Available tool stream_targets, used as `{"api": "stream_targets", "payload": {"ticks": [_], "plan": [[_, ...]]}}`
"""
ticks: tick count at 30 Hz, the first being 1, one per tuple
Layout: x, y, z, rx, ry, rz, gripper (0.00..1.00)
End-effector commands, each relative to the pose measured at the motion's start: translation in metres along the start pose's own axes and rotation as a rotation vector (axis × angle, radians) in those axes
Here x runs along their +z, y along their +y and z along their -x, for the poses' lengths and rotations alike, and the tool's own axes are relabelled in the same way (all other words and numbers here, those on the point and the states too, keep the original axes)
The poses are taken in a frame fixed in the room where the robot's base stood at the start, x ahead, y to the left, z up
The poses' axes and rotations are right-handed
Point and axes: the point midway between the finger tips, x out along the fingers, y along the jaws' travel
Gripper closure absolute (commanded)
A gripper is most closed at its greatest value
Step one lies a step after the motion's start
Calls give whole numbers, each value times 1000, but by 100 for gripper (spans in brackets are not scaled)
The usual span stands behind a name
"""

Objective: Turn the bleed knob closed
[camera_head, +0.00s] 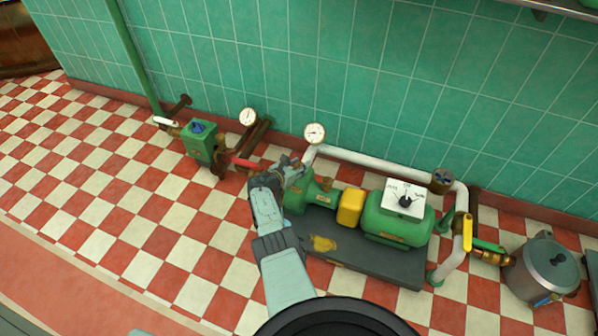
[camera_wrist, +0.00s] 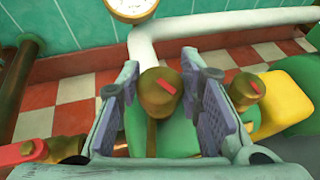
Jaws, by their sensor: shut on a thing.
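A brass knob (camera_wrist: 158,98) with a red mark on its top stands on the green pump (camera_head: 298,200). My gripper (camera_head: 290,168) reaches down over the left end of the pump. In the wrist view its two fingers stand on either side of this knob, shut on it. In the head view the gripper hides the knob. A second brass knob (camera_wrist: 246,90) with a red mark stands just outside the right finger. I see no label that tells which is the bleed knob.
A white pipe (camera_head: 375,163) with a gauge (camera_head: 315,133) runs behind the pump. A yellow coupling (camera_head: 350,207) and green motor (camera_head: 395,228) are to the right. A red-handled valve (camera_head: 243,163) is close on the left. The checkered floor in front is clear.

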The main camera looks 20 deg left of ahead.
Motion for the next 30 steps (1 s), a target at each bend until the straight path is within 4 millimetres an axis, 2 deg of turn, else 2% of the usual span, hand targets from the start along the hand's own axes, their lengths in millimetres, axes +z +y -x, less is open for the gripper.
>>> {"api": "stream_targets", "payload": {"ticks": [1,15,30], "plan": [[-6,5,-4,-31,-5,-20,95],[-6,3,-5,-324,-5,-142,95],[0,1,-2,-485,-5,-206,95]]}}
